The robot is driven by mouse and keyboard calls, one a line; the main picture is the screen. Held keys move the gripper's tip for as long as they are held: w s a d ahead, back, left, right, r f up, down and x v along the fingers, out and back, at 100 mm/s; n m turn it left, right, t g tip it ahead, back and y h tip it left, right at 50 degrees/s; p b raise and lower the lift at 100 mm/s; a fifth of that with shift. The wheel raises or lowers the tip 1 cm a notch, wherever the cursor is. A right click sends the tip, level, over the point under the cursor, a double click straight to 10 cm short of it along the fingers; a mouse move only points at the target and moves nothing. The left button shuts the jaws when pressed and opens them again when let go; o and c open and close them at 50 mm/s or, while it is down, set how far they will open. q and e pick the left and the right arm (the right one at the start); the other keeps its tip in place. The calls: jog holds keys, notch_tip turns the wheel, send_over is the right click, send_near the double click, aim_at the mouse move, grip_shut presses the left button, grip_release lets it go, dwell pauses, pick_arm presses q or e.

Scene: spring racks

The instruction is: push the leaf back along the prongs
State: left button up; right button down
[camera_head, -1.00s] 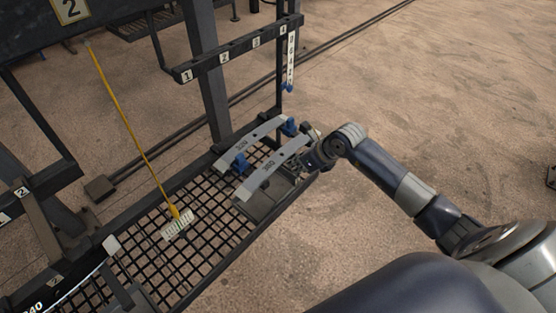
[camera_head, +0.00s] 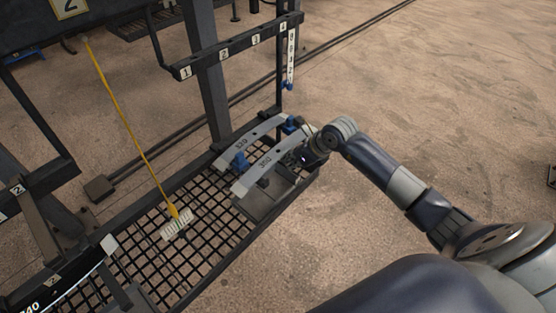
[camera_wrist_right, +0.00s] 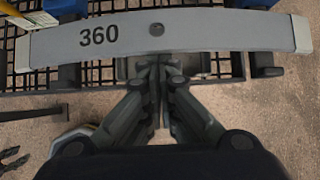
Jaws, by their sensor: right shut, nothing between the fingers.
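The grey curved leaf marked 360 (camera_head: 265,168) rests across the rack, just in front of a second leaf marked 320 (camera_head: 243,145). Blue parts (camera_head: 239,161) show beside the leaves. In the wrist view the 360 leaf (camera_wrist_right: 200,32) spans nearly the whole width, with one hole near its middle. My right gripper (camera_wrist_right: 158,65) is shut and empty, its tips at the leaf's near edge around mid-length; I cannot tell whether they touch. In the head view the right gripper (camera_head: 308,157) is partly hidden by its wrist. My left gripper is not in view.
A numbered bar (camera_head: 240,46) and a post (camera_head: 208,70) stand behind. Open floor (camera_head: 450,100) lies to the right.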

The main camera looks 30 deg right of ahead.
jog(key=shift+s+d, duration=0.25)
jog(key=shift+s, duration=0.4)
jog(key=shift+s+d, duration=0.25)
jog(key=shift+s, duration=0.4)
jog(key=shift+s+d, duration=0.25)
jog(key=shift+s, duration=0.4)
